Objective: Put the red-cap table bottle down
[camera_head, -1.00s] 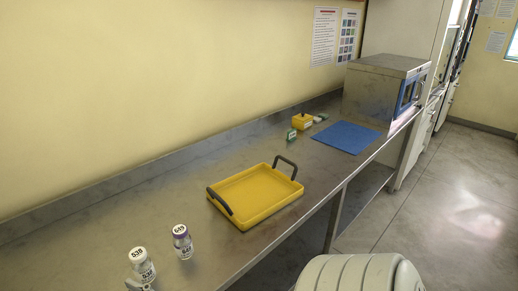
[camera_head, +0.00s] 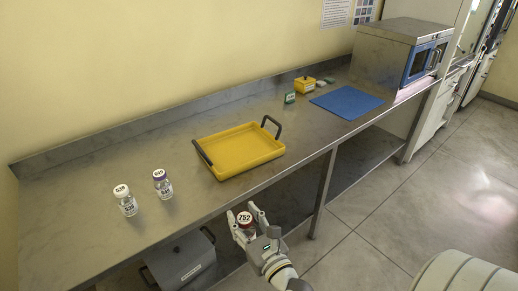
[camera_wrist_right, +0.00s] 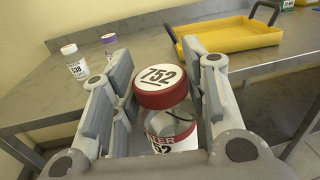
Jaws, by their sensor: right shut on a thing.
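The red-cap bottle (camera_head: 245,220), with 752 on its lid, is between the fingers of my right gripper (camera_head: 250,222). The gripper is shut on it and holds it upright in front of the table's front edge, over the floor side. In the right wrist view the red-cap bottle (camera_wrist_right: 158,82) shows its lid and white label between the fingers (camera_wrist_right: 155,95). The steel table (camera_head: 110,225) lies beyond it. My left gripper is not in view.
A white-cap bottle (camera_head: 125,201) and a purple-cap bottle (camera_head: 162,184) stand on the table at left. A yellow tray (camera_head: 238,150) with dark handles is at mid-table, a blue mat (camera_head: 346,102) farther right. A grey box (camera_head: 182,262) sits below. Table between bottles and tray is clear.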

